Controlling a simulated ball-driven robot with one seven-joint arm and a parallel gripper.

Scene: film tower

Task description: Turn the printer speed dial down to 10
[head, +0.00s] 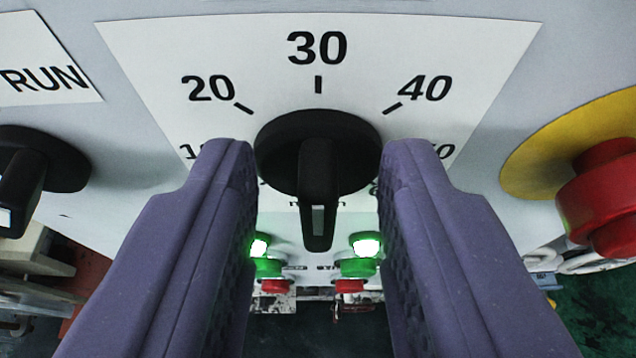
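The black speed dial (318,150) sits in the middle of a white scale plate (150,60) marked 20, 30 and 40. Marks further round at both sides are partly hidden by my fingers. The dial's handle stands out toward me and downward, with a pale line near its end. Which number the dial is set to I cannot tell for sure. My gripper (318,165) is open, with one purple finger on each side of the dial. Gaps show between the fingers and the handle.
Another black knob (40,165) under a RUN label (45,75) is at the left. A red mushroom button (600,195) on a yellow disc (555,150) is at the right. Lit green lamps (366,246) and red buttons (274,286) show lower between the fingers.

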